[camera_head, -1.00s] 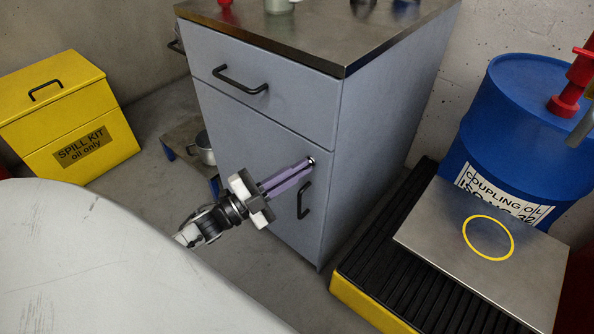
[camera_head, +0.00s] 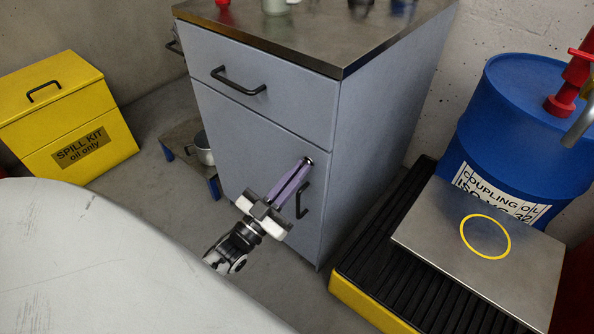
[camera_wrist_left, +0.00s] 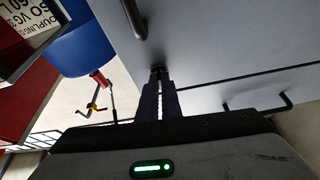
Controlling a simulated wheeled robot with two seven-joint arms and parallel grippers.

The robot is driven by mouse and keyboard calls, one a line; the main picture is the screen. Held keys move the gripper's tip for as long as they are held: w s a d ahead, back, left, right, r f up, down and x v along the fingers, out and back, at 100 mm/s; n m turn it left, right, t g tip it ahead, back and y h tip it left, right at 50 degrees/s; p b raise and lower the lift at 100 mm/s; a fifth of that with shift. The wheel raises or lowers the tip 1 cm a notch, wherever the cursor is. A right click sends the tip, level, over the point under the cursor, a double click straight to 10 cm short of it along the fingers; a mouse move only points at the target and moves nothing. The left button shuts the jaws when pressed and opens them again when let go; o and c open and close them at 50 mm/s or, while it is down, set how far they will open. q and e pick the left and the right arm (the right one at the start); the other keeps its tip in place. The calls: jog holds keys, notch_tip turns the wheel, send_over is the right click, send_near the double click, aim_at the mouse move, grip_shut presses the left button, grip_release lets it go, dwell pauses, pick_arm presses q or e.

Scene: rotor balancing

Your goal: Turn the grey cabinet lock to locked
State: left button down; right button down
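The grey cabinet (camera_head: 270,135) stands in the middle of the head view with its lower door closed. The small dark lock (camera_head: 308,161) is near the door's upper right corner. It also shows in the left wrist view (camera_wrist_left: 159,70), between the fingertips. My left gripper (camera_head: 305,165) reaches up to it from below left, its two purple fingers close together with a narrow gap along their length. The fingertips are closed on the lock and cover most of it, so I cannot read its turned position. My right gripper is not in view.
A black door handle (camera_head: 303,200) sits just below and right of the fingers. A drawer handle (camera_head: 238,82) is above left. A yellow-edged platform (camera_head: 375,308) and a blue drum (camera_head: 525,130) stand right. A yellow spill kit box (camera_head: 65,115) stands left.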

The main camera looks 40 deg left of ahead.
pick_arm(q)
jog(key=shift+n+y, duration=0.4)
jog(key=shift+n, duration=0.6)
jog(key=c, duration=2)
grip_release()
jog(key=shift+s+f, duration=0.1)
